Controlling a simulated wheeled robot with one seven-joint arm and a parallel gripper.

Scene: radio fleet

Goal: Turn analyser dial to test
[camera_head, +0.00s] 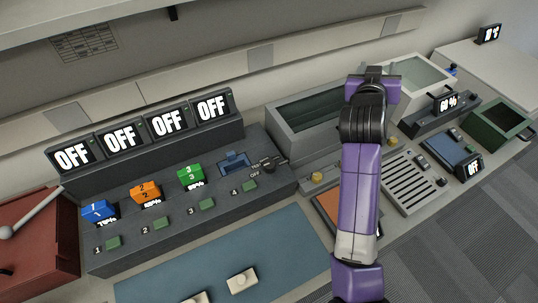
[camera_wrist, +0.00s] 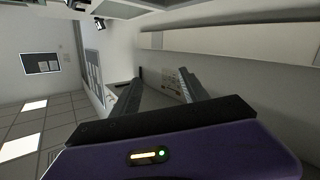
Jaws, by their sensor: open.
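The analyser is a dark grey console (camera_head: 215,200) in the head view, with several slots in a row and screens reading OFF. Its black dial (camera_head: 269,164) sits at the right end, beside slot 4. Small labels stand left of the dial; they seem to read TEST and OFF, but its setting is too small to tell. My gripper (camera_wrist: 162,82) shows in the wrist view with its two fingers apart and nothing between them. In the head view my purple arm stands right of the console, clear of the dial; my fingertips cannot be made out there.
Blue (camera_head: 98,211), orange (camera_head: 146,191) and green (camera_head: 190,175) radios or batteries stand in slots 1 to 3. Slot 4 has an empty blue cradle (camera_head: 234,162). A grey open bin (camera_head: 305,112) stands behind my arm. A blue mat (camera_head: 215,268) lies in front. A red box (camera_head: 35,245) is left.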

